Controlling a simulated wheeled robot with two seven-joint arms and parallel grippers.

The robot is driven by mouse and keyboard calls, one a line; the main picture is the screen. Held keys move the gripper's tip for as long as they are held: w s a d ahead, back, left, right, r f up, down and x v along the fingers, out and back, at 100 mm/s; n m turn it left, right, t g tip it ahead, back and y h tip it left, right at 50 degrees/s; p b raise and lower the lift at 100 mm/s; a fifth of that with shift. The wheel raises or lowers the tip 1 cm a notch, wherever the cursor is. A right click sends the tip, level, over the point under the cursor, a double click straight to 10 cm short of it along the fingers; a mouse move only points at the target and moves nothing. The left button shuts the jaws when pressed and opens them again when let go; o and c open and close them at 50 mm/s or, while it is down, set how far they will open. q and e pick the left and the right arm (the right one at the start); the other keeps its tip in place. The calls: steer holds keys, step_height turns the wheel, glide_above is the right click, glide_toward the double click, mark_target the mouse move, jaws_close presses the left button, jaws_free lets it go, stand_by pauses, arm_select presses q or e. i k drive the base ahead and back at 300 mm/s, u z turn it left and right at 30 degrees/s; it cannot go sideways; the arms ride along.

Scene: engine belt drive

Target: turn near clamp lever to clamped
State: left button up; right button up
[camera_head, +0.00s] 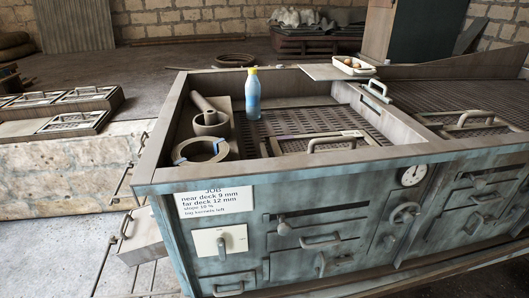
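The front of a green-grey machine (260,215) carries several levers and handles, and none is labelled as the near clamp lever. A small lever (221,249) stands roughly upright on a white plate at the lower left of the front. A dark lever with a round pivot (285,229) lies near level to its right. A short pale handle (321,264) points down below it. I cannot tell which is the near clamp lever or whether it is clamped. Neither of my grippers shows.
A job card (215,201) is on the machine's front. The open top holds a blue bottle with a yellow cap (253,95), a ring (200,150), a cylinder (211,124) and a handled screen (325,142). A white tray (353,66) sits behind. Floor at lower left is partly clear.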

mark_target(263, 151)
steer(key=u, duration=2.85)
steer(key=k, duration=1.15)
steer(key=z, duration=1.15)
steer(key=i, duration=0.55)
steer(key=z, duration=0.05)
